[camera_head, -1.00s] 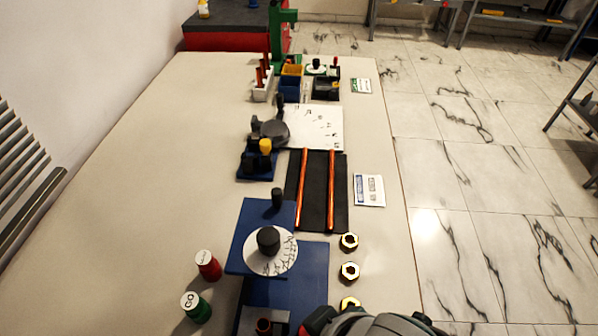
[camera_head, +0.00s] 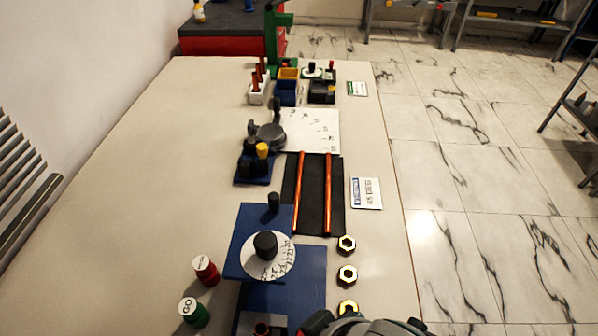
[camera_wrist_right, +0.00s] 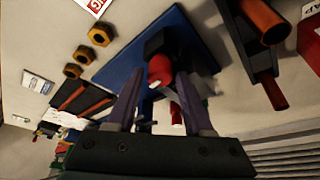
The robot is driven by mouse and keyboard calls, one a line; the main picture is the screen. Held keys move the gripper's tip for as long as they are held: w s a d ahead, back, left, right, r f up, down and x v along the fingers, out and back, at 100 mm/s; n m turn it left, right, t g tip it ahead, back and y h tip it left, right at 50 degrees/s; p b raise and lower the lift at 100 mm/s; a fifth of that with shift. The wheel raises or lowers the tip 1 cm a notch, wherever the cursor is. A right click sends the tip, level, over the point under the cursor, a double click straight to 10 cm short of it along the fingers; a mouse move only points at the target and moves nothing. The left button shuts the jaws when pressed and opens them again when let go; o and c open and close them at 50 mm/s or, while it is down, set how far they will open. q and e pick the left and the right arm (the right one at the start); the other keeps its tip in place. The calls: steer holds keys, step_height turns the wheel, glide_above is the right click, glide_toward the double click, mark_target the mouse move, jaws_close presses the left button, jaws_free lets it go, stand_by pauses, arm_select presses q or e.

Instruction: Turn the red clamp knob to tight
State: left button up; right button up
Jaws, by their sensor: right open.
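The red clamp knob (camera_wrist_right: 160,69) shows in the right wrist view, in front of a dark block on a blue plate (camera_wrist_right: 130,58). My right gripper (camera_wrist_right: 160,80) is open, its two fingers on either side of the knob in the picture. I cannot tell whether the fingers touch it. The knob does not show in the head view. There, only part of my right arm shows at the bottom edge, and the blue base (camera_head: 305,275) is partly in view. My left gripper is not in view.
A white dial (camera_head: 268,262) with a black knob stands on the blue fixture. A red cylinder (camera_head: 206,270) and a green cylinder (camera_head: 194,313) stand left of it. Brass nuts (camera_head: 347,275) line its right side. A black mat (camera_head: 313,225) with copper rods lies beyond. The table's left side is clear.

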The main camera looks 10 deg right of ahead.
steer(key=p+v, duration=0.4)
steer(key=v, duration=0.6)
steer(key=shift+p, duration=0.35)
steer(key=shift+o, duration=0.2)
steer(key=shift+f, duration=0.1)
